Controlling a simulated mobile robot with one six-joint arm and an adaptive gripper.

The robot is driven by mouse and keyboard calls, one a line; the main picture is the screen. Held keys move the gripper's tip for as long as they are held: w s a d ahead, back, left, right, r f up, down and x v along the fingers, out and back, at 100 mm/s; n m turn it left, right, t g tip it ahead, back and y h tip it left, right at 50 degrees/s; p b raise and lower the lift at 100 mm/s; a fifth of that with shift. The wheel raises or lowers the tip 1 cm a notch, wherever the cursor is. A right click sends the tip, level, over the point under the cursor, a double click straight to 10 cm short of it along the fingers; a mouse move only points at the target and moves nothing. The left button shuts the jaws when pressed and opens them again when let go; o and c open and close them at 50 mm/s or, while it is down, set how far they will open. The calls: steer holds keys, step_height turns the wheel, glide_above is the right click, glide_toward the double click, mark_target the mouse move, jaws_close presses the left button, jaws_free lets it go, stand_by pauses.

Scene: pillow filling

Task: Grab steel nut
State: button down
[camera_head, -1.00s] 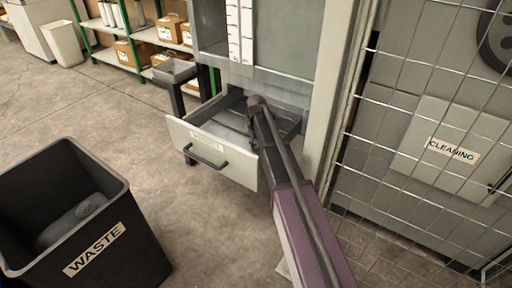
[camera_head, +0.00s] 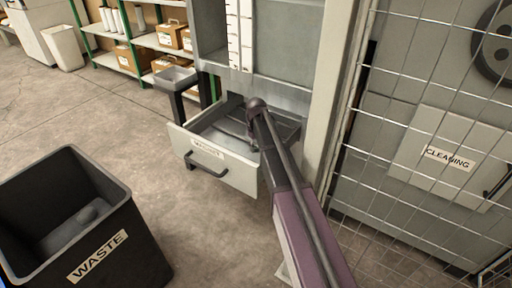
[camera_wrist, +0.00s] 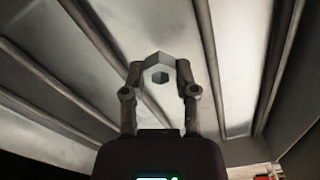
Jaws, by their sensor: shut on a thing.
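The steel nut (camera_wrist: 159,62) shows in the wrist view as a grey hexagonal piece with a dark hole in its middle. My gripper (camera_wrist: 160,72) is shut on it, with one finger against each side of the nut. In the head view my arm reaches into the open drawer (camera_head: 232,173) of the cabinet, and my gripper and the nut are hidden there behind the arm. Ribbed metal surfaces fill the wrist view behind the nut. I cannot tell whether the nut touches them.
A black waste bin (camera_head: 128,212) with something grey inside stands at the left front. A mesh door (camera_head: 400,120) with a box marked CLEANING (camera_head: 425,175) behind it stands at the right. A small grey tray (camera_head: 176,77) on a post stands behind the drawer. The floor between bin and drawer is clear.

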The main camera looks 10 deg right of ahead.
mark_target(256, 147)
steer(key=shift+r+p, duration=3.35)
steer(key=shift+r, duration=0.35)
